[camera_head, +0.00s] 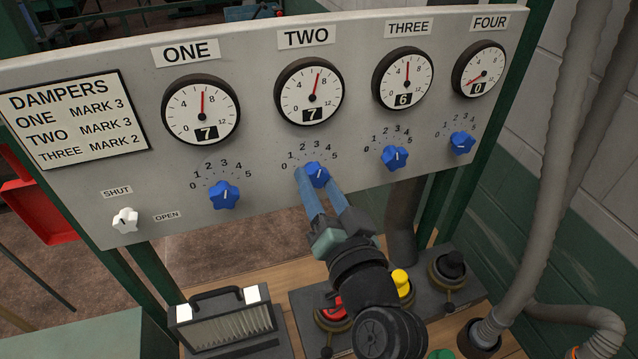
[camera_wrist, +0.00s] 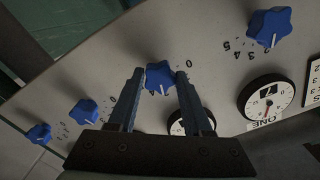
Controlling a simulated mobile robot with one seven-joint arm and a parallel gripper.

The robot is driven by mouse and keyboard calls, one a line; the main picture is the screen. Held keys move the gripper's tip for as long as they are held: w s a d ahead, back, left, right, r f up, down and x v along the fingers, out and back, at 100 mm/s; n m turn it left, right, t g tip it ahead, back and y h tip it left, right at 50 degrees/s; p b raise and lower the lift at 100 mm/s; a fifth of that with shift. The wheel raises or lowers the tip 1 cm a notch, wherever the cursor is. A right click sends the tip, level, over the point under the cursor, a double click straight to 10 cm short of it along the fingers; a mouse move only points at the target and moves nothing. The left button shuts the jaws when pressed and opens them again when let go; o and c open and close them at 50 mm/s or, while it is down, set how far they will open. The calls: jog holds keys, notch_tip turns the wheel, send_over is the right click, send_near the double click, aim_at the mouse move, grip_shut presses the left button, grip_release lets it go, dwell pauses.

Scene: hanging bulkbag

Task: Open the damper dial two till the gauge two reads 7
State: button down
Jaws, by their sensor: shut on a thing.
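The blue damper dial two (camera_head: 316,174) sits on the grey panel under the gauge marked TWO. My gripper (camera_head: 318,180) is shut on this dial, with a finger on each side. The dial's white pointer line is small in the head view; it tilts a little right of straight up. Gauge two (camera_head: 309,92) shows 7 in its black window, and its red needle points up, slightly right. In the wrist view dial two (camera_wrist: 160,76) sits between the two fingertips (camera_wrist: 160,74). Part of its number scale is hidden by my fingers.
Blue dials one (camera_head: 224,195), three (camera_head: 395,157) and four (camera_head: 462,142) flank dial two. Gauge one (camera_head: 201,109) reads 7, gauge three (camera_head: 402,79) 6, gauge four (camera_head: 480,69) 0. A sign (camera_head: 73,117) lists damper marks. A white shut/open knob (camera_head: 125,220) is at lower left.

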jog(key=shift+r, duration=0.1)
jog(key=shift+c, duration=1.6)
grip_release()
jog(key=shift+s+d+f+b, duration=0.25)
jog(key=shift+s+b, duration=0.1)
jog(key=shift+s, duration=0.15)
jog(key=b+v, duration=0.4)
jog(key=v, duration=0.8)
jog(key=shift+r+b, duration=0.25)
jog(key=shift+b, duration=0.1)
